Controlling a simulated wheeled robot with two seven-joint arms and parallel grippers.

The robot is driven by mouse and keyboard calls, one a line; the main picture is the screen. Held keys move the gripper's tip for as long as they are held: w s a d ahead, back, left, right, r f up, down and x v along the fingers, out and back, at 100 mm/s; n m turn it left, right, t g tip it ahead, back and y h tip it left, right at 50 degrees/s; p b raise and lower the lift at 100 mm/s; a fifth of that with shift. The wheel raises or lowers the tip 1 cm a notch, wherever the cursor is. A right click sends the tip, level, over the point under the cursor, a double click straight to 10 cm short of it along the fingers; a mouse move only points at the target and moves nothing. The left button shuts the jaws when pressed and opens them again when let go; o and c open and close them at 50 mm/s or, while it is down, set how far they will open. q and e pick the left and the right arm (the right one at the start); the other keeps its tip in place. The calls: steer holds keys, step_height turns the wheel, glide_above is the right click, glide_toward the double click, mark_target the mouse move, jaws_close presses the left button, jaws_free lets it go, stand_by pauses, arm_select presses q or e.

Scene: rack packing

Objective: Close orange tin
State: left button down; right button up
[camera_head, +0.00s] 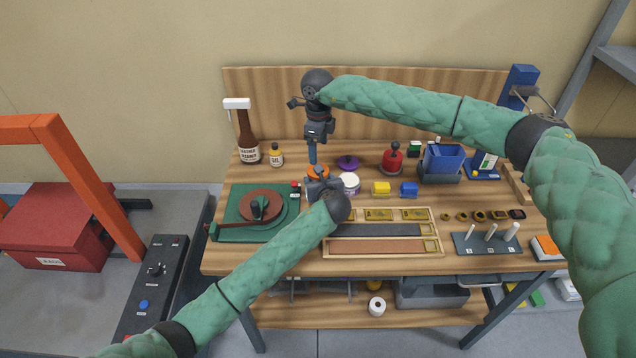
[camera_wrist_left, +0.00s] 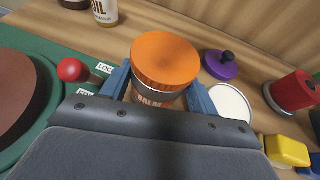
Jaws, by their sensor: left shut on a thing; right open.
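The orange tin (camera_head: 318,170) stands on the bench beside the turntable. In the left wrist view it shows a round orange lid (camera_wrist_left: 165,60) on top of its labelled body (camera_wrist_left: 155,97). The lid looks about level; I cannot tell whether it is fully seated. My left gripper (camera_head: 319,182) is shut on the tin's body, with a blue finger on each side in the left wrist view. My right gripper (camera_head: 312,158) is open and points down just above the tin in the head view. It does not show in the left wrist view.
A white-topped tin (camera_head: 350,182) and a purple knobbed lid (camera_head: 348,162) stand close to the right. The green turntable base (camera_head: 231,231) with a red-knobbed lever is close on the left. An oil bottle (camera_head: 276,155) and brown bottle (camera_head: 247,143) stand behind.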

arm_select(q)
steer(key=shift+f, duration=0.25)
arm_select(e)
steer(key=n, duration=0.3)
steer(key=shift+a+n, duration=0.1)
steer(key=shift+n, duration=0.2)
steer(key=shift+f, duration=0.1)
steer(key=shift+f, duration=3.95)
steer(key=shift+c, duration=0.2)
steer(key=c, duration=1)
steer(key=shift+o, duration=0.2)
